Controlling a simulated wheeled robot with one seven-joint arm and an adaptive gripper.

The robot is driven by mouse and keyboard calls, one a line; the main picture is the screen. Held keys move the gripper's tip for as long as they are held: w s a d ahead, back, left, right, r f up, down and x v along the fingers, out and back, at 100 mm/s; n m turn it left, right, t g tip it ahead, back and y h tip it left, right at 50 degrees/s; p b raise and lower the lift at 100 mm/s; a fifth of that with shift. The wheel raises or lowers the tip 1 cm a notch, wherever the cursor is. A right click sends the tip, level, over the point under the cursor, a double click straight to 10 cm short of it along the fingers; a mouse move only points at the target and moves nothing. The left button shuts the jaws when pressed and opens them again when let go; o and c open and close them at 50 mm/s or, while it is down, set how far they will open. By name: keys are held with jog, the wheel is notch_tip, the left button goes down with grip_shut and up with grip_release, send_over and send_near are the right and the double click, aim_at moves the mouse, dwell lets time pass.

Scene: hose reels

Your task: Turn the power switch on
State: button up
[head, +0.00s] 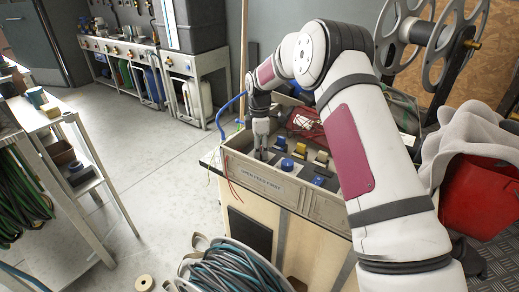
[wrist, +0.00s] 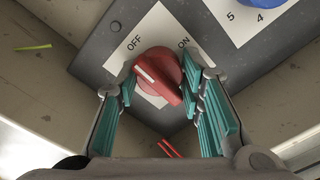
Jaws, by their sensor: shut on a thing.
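The power switch is a red rotary knob (wrist: 158,77) on a white plate (wrist: 128,52) marked OFF at left and ON at right. The white mark on the knob points to the upper left, on the OFF side. My gripper (wrist: 160,90) has its teal-padded fingers on either side of the knob and is shut on it. The right finger lies against the knob; contact at the left finger is less clear. In the head view, my gripper (head: 261,154) reaches down at the left end of the control box (head: 268,182), and the knob cannot be made out there.
A blue knob (wrist: 257,2) on a numbered plate is beside the switch. More blue and yellow controls (head: 300,150) fill the box to the right. Loose red wires (head: 230,190) hang at its front left. A hose coil (head: 235,268) lies in front of the bench.

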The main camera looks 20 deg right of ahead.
jog(key=m+b, duration=0.1)
jog(key=m, duration=0.3)
jog(key=shift+w, duration=0.1)
jog(key=m+b, duration=0.1)
jog(key=m, duration=0.4)
jog(key=shift+d, duration=0.1)
jog(key=m, duration=0.4)
jog(key=shift+m, duration=0.3)
jog(key=shift+m+b, duration=0.35)
jog(key=shift+m, duration=1.75)
jog(key=o, duration=1.1)
jog(key=shift+o, duration=0.2)
notch_tip(320, 180, up, 12)
